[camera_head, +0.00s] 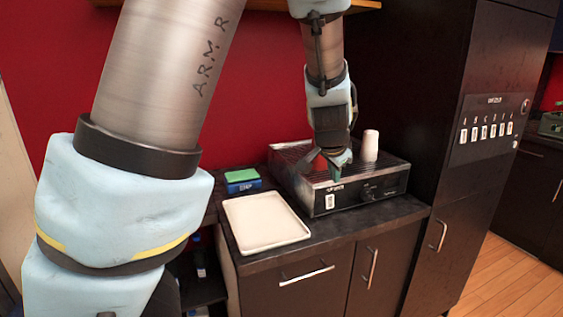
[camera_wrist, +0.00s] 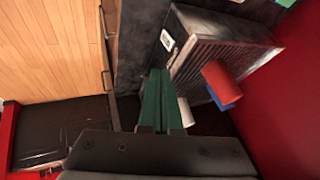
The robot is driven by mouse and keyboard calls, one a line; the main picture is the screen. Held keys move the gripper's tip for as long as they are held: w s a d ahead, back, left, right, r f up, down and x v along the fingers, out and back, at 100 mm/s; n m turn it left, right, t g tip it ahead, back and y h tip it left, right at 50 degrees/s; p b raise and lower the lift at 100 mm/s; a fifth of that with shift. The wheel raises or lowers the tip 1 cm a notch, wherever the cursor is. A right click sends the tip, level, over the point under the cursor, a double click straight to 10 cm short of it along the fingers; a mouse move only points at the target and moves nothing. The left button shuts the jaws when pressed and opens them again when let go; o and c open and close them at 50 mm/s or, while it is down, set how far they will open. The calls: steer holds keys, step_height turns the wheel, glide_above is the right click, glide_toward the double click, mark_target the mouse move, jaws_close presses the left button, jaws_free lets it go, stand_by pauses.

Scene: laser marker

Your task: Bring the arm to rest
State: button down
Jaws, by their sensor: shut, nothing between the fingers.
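My gripper (camera_head: 336,175) hangs downward in the head view, in front of the dark box-shaped machine with a ribbed top (camera_head: 318,200). Its green fingers (camera_wrist: 158,82) are together in the wrist view, with nothing seen between them. In the head view the gripper overlaps the machine; I cannot tell how high above it the fingertips are. My arm reaches in from the top of the head view, bent, with a large upper link at the left.
A pale cup-like cylinder (camera_head: 370,145) stands on the machine. An empty white tray (camera_head: 265,221) and a blue box with a green top (camera_head: 242,180) share the counter. A tall black cabinet (camera_head: 483,110) stands close at right. A red wall (camera_head: 265,90) is behind.

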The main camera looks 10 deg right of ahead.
steer(key=s+a+f+n+g+y, duration=0.1)
steer(key=s+a+n, duration=0.2)
steer(key=a, duration=0.7)
steer(key=s+a+f+n+g+y, duration=0.1)
steer(key=a+n, duration=0.4)
steer(key=a, duration=0.6)
steer(key=s+a+f+n+g+y, duration=0.1)
steer(key=s+a+f+n+g, duration=0.1)
steer(key=a, duration=0.9)
steer(key=s+f+n, duration=0.1)
steer(key=s+n, duration=0.1)
steer(key=s, duration=0.1)
steer(key=shift+a+f+n+g+y+b, duration=0.25)
steer(key=shift+n+g+y+b, duration=0.05)
steer(key=shift+n, duration=0.1)
